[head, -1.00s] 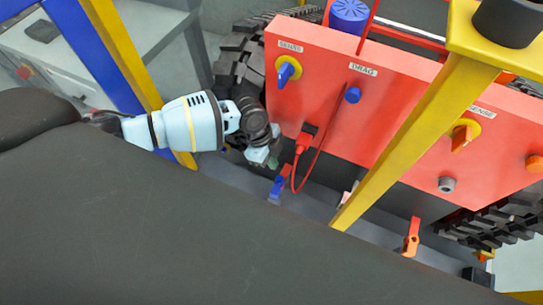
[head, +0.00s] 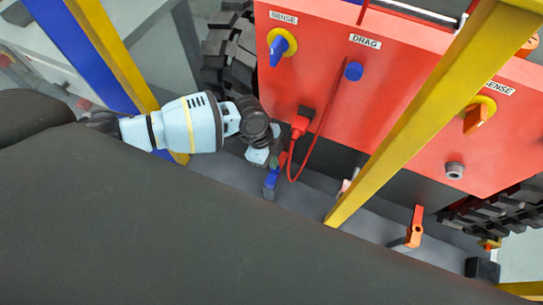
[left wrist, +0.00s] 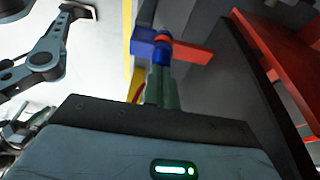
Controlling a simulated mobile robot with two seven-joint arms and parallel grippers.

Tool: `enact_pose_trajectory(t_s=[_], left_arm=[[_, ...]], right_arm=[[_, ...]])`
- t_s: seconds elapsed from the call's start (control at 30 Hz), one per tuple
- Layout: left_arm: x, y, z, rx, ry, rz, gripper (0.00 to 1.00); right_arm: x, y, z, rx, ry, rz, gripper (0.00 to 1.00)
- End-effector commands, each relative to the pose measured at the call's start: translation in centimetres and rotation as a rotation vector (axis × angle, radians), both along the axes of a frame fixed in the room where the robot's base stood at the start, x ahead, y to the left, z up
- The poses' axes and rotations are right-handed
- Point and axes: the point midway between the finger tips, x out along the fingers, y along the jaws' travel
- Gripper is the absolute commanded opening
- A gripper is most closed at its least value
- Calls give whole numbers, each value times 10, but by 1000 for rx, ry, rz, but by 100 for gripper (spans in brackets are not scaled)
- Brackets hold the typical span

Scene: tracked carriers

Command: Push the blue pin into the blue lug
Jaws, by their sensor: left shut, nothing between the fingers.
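My left gripper (head: 272,162) is shut, low in front of the red carrier panel (head: 375,105). A small blue part (head: 271,178) sits right at its fingertips, with a red bar (head: 284,159) beside it. In the left wrist view, the shut fingers (left wrist: 161,85) point at a rounded blue piece (left wrist: 162,49), and nothing shows between them. A squarer blue piece (left wrist: 143,34) lies left of it and a red bar (left wrist: 187,52) extends right. I cannot tell surely which blue piece is pin or lug, nor how deep one sits in the other. My right gripper is out of view.
A red cable (head: 320,125) loops down close to my left gripper. A yellow post (head: 410,122) crosses diagonally in front of the panel. An orange lever (head: 415,226) stands low at the right. A black tyre or track (head: 229,55) is behind my left gripper.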

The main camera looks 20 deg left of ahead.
Motion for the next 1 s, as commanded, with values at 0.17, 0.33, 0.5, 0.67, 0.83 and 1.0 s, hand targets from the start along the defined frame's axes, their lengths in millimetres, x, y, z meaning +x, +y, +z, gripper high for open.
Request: enact_pose_trajectory(t_s=[0.17,0.33,0.5,0.67,0.83,1.0], left_arm=[[1,0,1,0,-2,1,0],[0,0,0,0,-1,0,0],[0,0,-2,0,0,0,0],[0,0,-6,0,0,1,0],[-1,0,-3,1,1,1,0],[0,0,12,1,-2,1,0]], right_arm=[[1,0,1,0,-2,0,36],[0,0,0,0,0,0,36],[-2,0,-3,-1,4,0,36],[-3,-1,-5,-1,8,2,36],[-3,-1,-2,-2,6,2,36],[3,-1,10,-2,-11,3,36]])
